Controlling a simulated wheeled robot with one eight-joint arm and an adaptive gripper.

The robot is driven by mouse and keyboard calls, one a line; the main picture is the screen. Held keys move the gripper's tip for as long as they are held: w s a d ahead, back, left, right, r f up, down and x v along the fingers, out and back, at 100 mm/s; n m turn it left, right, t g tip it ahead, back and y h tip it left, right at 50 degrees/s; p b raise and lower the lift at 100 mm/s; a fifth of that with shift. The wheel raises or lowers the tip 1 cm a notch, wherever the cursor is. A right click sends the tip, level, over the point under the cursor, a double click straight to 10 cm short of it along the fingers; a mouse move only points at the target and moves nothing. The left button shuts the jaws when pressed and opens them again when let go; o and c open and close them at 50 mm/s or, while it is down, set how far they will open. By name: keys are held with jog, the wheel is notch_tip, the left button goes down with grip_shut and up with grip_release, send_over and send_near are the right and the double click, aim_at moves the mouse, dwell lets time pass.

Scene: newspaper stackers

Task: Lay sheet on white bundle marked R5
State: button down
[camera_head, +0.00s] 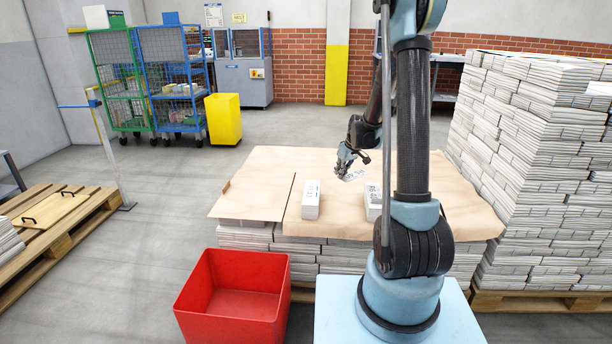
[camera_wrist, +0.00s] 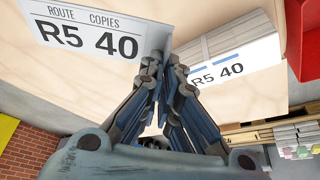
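The sheet (camera_wrist: 100,30), white and printed "ROUTE COPIES R5 40", is at my gripper's fingertips in the wrist view. My gripper (camera_wrist: 162,62) appears shut on its edge. In the head view my gripper (camera_head: 346,160) holds the sheet (camera_head: 355,175) above the table, behind and between two white bundles. In the wrist view a white bundle marked R5 40 (camera_wrist: 232,58) stands to the right, apart from the sheet. It seems to be the left bundle (camera_head: 311,201) in the head view, where its print is too small to read.
A second white bundle (camera_head: 373,203) is partly hidden by my arm. Brown paper (camera_head: 250,190) covers the stacked newspapers beneath. A tall newspaper stack (camera_head: 535,150) stands at right. A red bin (camera_head: 235,290) is at front left. The paper left of the bundles is clear.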

jog(key=s+a+r+n+g, duration=0.1)
jog(key=s+a+n, duration=0.3)
jog(key=a+n, duration=0.1)
jog(key=s+a+r+n+g+y, duration=0.1)
jog(key=s+a+n, duration=0.3)
jog(key=a, duration=0.4)
jog(key=shift+s+a+r+n+g+y, duration=0.15)
jog(key=shift+s+r+n+g+y, duration=0.25)
jog(key=shift+r+g, duration=0.3)
jog(key=shift+f, duration=3.9)
jog(key=shift+f, duration=0.5)
jog(key=c, duration=1.7)
grip_release()
